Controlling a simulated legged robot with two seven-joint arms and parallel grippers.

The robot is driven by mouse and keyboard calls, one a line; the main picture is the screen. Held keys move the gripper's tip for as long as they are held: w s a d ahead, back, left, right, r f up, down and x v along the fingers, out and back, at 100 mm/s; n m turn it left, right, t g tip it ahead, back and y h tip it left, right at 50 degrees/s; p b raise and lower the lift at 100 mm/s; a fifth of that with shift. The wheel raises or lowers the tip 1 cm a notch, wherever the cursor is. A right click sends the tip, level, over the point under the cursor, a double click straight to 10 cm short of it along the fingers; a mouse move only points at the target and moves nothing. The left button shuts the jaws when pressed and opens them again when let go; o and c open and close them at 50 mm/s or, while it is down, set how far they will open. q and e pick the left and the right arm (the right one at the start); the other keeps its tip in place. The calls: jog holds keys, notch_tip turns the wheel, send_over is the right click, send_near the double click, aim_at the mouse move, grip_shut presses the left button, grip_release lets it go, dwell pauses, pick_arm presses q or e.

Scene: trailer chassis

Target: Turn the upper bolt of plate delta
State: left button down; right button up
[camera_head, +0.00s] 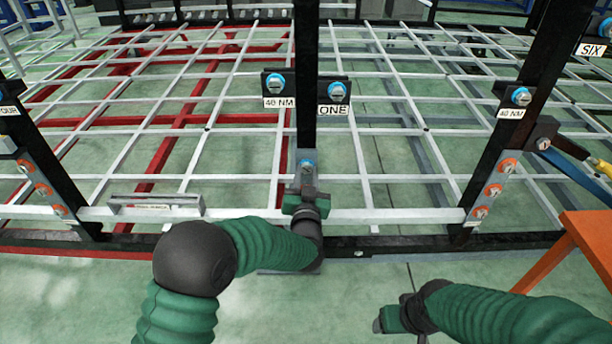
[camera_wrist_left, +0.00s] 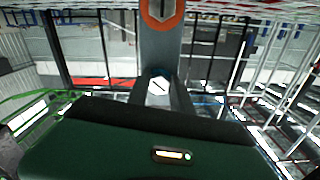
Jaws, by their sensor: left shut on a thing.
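The grey plate (camera_head: 296,160) stands at the foot of the black middle post. Its blue-ringed upper bolt (camera_head: 307,165) shows just above my left gripper (camera_head: 307,184), which hides the lower part of the plate. In the left wrist view the bolt (camera_wrist_left: 158,87), with a blue rim, sits between the fingers of my left gripper (camera_wrist_left: 159,93), which is shut on it. An orange-ringed bolt (camera_wrist_left: 162,8) shows at the top edge there. No plate name is readable. My right gripper (camera_head: 392,316) hangs low over the floor, apart from the frame; its finger gap is unclear.
Blue-ringed bolts with labels, "40 NM" (camera_head: 275,84) and "ONE" (camera_head: 337,91), sit higher on the post. A right plate (camera_head: 489,190) carries several orange-ringed bolts. An orange stand (camera_head: 585,240) is at the right. A grey tray (camera_head: 155,204) is left of my left gripper.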

pick_arm(q)
jog(key=n, duration=0.1)
jog(key=n+b, duration=0.1)
jog(key=n, duration=0.1)
jog(key=n+b, duration=0.1)
jog(key=n, duration=0.1)
jog(key=shift+d+f, duration=0.2)
jog(key=shift+f, duration=0.1)
jog(key=n+b, duration=0.2)
jog(key=n, duration=0.2)
jog(key=shift+s+d, duration=0.1)
jog(key=n+b, duration=0.3)
jog(key=n, duration=0.2)
jog(key=shift+r, duration=0.15)
jog(key=n+b, duration=0.3)
jog(key=n, duration=0.2)
jog(key=shift+r+b, duration=0.2)
jog(key=shift+b, duration=0.1)
jog(key=n+b, duration=0.5)
jog(key=n, duration=0.1)
jog(key=shift+r+n, duration=0.15)
jog(key=shift+n, duration=0.25)
jog(key=n+b, duration=0.7)
jog(key=shift+a+r+b, duration=0.1)
jog(key=shift+a+b, duration=0.1)
jog(key=shift+b, duration=0.1)
jog(key=shift+r+n+b, duration=0.2)
jog(key=shift+n+b, duration=1.3)
jog(key=shift+n, duration=0.1)
